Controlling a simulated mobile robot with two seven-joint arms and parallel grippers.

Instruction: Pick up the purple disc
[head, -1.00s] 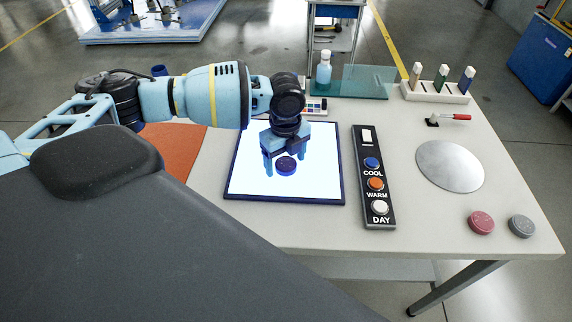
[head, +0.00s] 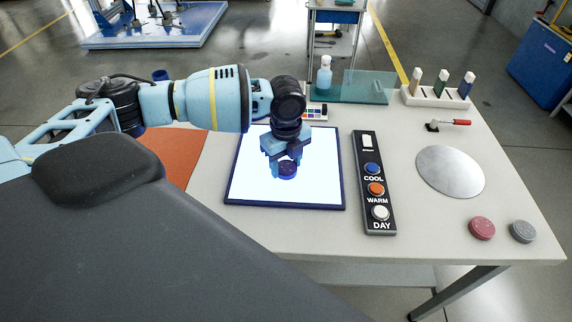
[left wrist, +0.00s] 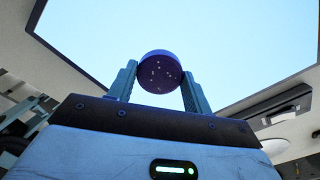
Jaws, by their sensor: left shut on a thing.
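The purple disc (head: 287,171) is dark, with small pale specks on its face. It is over the lit white panel (head: 258,185) in the head view. My left gripper (head: 287,163) comes down from above and is shut on the disc. In the left wrist view the disc (left wrist: 160,72) sits between the two fingers, one against each side. I cannot tell whether the disc touches the panel. My right gripper is not in view.
Right of the panel lies a black switch box (head: 375,215) with several buttons. Further right are a round metal plate (head: 450,171), a red disc (head: 481,228) and a grey disc (head: 522,231). A rack of bottles (head: 436,97) stands at the back right.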

